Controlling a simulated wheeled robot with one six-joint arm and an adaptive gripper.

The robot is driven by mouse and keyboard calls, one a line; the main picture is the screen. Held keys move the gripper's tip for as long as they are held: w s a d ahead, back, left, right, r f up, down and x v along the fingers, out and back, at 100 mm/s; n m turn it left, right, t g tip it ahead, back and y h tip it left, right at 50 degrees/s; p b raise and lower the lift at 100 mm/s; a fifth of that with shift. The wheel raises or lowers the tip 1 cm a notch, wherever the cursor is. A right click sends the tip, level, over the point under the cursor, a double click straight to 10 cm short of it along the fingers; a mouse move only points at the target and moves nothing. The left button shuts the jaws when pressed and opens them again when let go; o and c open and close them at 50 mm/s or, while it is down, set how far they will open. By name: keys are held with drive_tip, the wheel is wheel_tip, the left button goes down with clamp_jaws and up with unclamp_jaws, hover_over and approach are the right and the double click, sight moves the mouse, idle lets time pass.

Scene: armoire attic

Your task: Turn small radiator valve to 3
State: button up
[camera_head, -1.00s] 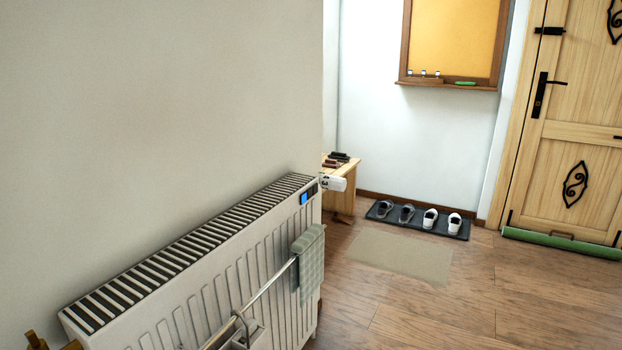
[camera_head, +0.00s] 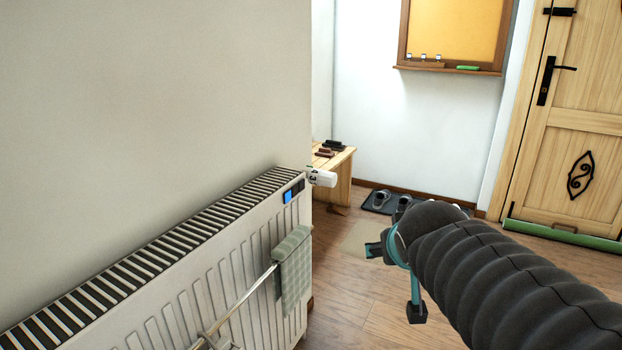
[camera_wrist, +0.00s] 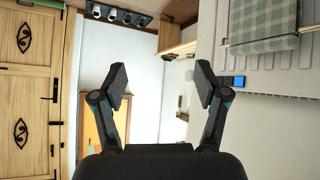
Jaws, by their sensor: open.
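The small radiator valve (camera_head: 322,177) is a white knob at the far top corner of the white radiator (camera_head: 225,265). A dark "3" shows on its collar in the head view. My gripper (camera_head: 393,272) is to the right of the valve and nearer to the camera, apart from it and empty. In the wrist view my gripper (camera_wrist: 160,84) has its two dark fingers spread wide with nothing between them. The radiator (camera_wrist: 285,85) is at the right there, and a white piece that may be the valve (camera_wrist: 189,75) shows beside it.
A checked cloth (camera_head: 293,262) hangs on a rail on the radiator's front. A wooden bench (camera_head: 335,170) stands behind the valve. A shoe mat (camera_head: 372,208) lies by the back wall, and a wooden door (camera_head: 570,125) is at the right.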

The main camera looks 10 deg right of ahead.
sight(319, 177)
drive_tip(key=w+d+r+n+t+y+b, duration=0.15)
drive_tip(key=w+r+t, duration=0.3)
drive_tip(key=w, duration=0.85)
drive_tip(key=w+d+r+n+t+y, duration=0.25)
drive_tip(key=w+r, duration=0.35)
drive_tip(key=w, duration=0.7)
drive_tip(key=w+f+n+y+b, duration=0.1)
drive_tip(key=w+f+n+y, duration=0.35)
drive_tip(key=w+y, duration=0.2)
wheel_tip(319, 177, down, 9)
drive_tip(key=n+g+y+b, duration=0.1)
drive_tip(key=n+g+y, duration=0.3)
drive_tip(key=g+y, duration=0.25)
drive_tip(key=x, duration=1.3)
drive_tip(key=shift+s+a, duration=0.35)
drive_tip(key=shift+n, duration=0.25)
drive_tip(key=c, duration=1.2)
